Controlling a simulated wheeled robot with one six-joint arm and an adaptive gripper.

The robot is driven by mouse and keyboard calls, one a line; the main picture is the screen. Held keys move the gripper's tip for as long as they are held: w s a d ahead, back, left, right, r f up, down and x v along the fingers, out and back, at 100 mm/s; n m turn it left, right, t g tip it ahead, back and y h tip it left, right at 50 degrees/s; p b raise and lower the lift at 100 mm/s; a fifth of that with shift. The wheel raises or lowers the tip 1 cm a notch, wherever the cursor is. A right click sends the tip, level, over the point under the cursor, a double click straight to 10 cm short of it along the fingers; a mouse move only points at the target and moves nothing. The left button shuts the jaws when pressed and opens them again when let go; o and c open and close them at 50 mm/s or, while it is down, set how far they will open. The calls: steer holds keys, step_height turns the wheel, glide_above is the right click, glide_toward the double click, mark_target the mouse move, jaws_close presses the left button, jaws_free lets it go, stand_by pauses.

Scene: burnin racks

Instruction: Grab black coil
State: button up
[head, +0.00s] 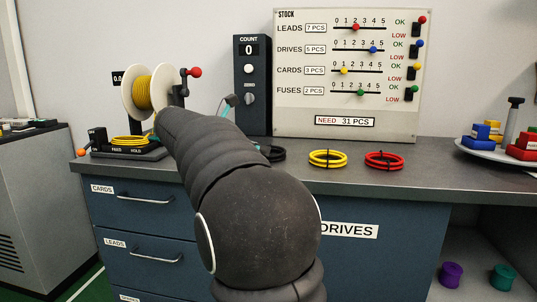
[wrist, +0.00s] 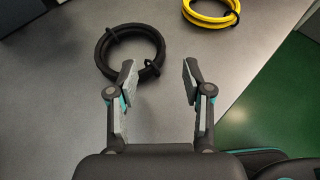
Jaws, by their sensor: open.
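The black coil (wrist: 105,38) lies flat on the grey worktop, at the top left of the wrist view. In the head view only a small part of the black coil (head: 277,154) shows beside my arm, which hides the rest. My gripper (wrist: 160,70) is open and empty, its fingers pointing toward the top of the wrist view. The left fingertip overlaps the right side of the coil in the picture; whether they touch I cannot tell. Most of the coil lies left of the gap between the fingers. In the head view my arm hides most of the gripper.
A yellow coil (head: 328,166) and a red coil (head: 384,167) lie to the right on the worktop (head: 430,178). A spool winder (head: 150,92) stands at left. The count box (head: 252,122) and stock board (head: 345,133) stand behind. A round tray (head: 487,150) with blocks is at far right.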

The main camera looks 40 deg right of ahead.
steer(key=shift+x, duration=3.6)
jaws_close()
